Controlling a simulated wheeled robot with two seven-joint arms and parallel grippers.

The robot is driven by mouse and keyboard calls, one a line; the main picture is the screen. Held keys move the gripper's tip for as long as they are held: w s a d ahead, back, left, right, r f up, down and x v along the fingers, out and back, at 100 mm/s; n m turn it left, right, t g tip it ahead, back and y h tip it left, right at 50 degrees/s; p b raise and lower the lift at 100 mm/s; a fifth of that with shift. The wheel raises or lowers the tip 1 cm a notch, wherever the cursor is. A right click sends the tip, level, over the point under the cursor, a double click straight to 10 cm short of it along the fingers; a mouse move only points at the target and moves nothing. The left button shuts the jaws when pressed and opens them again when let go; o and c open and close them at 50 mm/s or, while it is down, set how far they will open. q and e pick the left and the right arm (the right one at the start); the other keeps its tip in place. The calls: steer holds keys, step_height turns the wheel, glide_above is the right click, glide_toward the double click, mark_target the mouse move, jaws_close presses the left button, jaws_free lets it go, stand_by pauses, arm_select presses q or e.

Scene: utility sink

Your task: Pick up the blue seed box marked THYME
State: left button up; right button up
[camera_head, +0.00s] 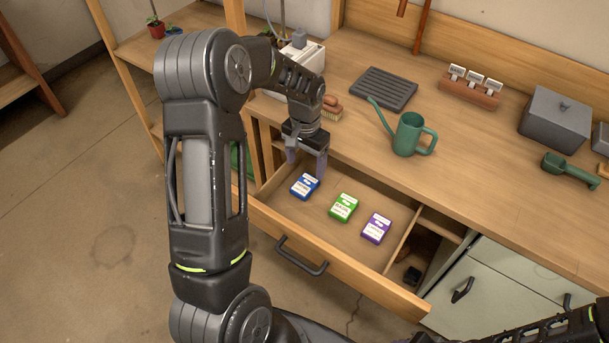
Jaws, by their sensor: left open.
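The blue seed box (304,187) lies in the open drawer, at the left end of a row of three boxes. Its white label is too small to read for certain. My left gripper (307,167) is open and empty, pointing down just above and behind the blue box. Its fingers appear apart from the box. My right gripper is not in view; only part of a dark arm shows at the bottom right.
A green box (344,207) and a purple box (376,228) lie to the right in the drawer (330,258). A divider (403,239) closes off a right compartment. On the bench stand a green watering can (411,136), a dark tray (384,89) and a brush (331,112).

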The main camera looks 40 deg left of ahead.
mark_target(305, 184)
arm_select(q)
steer(key=shift+s+d+r, duration=0.2)
steer(key=shift+s, duration=0.05)
steer(key=shift+f, duration=1.4)
steer(key=shift+f+p, duration=0.25)
steer(key=shift+p, duration=0.2)
step_height(305, 184, down, 5)
steer(key=shift+a+r+p, duration=0.1)
steer(key=shift+r+p, duration=0.05)
steer(key=shift+p, duration=0.55)
steer(key=shift+c, duration=0.3)
steer(key=c, duration=1.4)
